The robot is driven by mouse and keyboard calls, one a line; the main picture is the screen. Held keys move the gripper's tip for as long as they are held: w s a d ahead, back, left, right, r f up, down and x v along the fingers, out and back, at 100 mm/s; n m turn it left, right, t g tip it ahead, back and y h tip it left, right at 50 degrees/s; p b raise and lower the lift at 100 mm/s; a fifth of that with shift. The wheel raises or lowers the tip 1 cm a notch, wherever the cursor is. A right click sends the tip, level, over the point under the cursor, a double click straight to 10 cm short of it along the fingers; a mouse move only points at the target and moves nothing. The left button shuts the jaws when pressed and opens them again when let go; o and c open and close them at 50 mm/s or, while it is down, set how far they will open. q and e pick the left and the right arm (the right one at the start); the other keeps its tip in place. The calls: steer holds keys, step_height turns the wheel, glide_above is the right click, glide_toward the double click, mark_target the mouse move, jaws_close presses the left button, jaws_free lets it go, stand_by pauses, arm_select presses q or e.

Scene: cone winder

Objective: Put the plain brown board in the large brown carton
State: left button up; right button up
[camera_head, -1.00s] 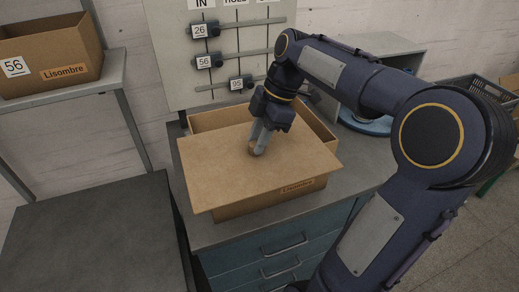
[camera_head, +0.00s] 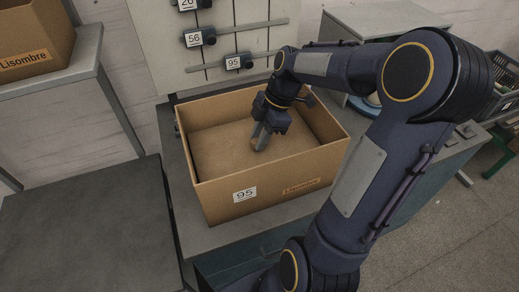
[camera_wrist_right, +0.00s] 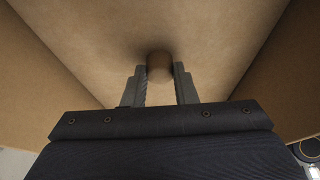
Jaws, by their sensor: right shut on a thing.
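The large brown carton (camera_head: 215,195) stands open on the grey bench top, with a 95 label and the word Lisombre on its front. The plain brown board (camera_head: 215,150) lies flat inside the carton, below the rim. My right gripper (camera_head: 260,142) reaches down into the carton and is shut on the board's round knob. The knob (camera_wrist_right: 159,66) shows between the two fingers in the right wrist view, with the board (camera_wrist_right: 105,45) spread behind it. Whether the board touches the carton floor is hidden. My left gripper is not in view.
A second carton (camera_head: 35,40) marked Lisombre sits on a shelf at upper left. A panel with numbered sliders (camera_head: 195,38) stands behind the carton. A dark, bare table top (camera_head: 85,220) is at left. A dark crate (camera_head: 503,85) is at far right.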

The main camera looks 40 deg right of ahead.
mark_target(260, 153)
step_height(260, 153, down, 6)
steer(key=shift+r, duration=0.15)
stand_by(0.3)
steer(key=shift+f+b, duration=0.6)
steer(key=shift+b, duration=0.05)
steer(key=o, duration=1)
steer(key=shift+r, duration=0.15)
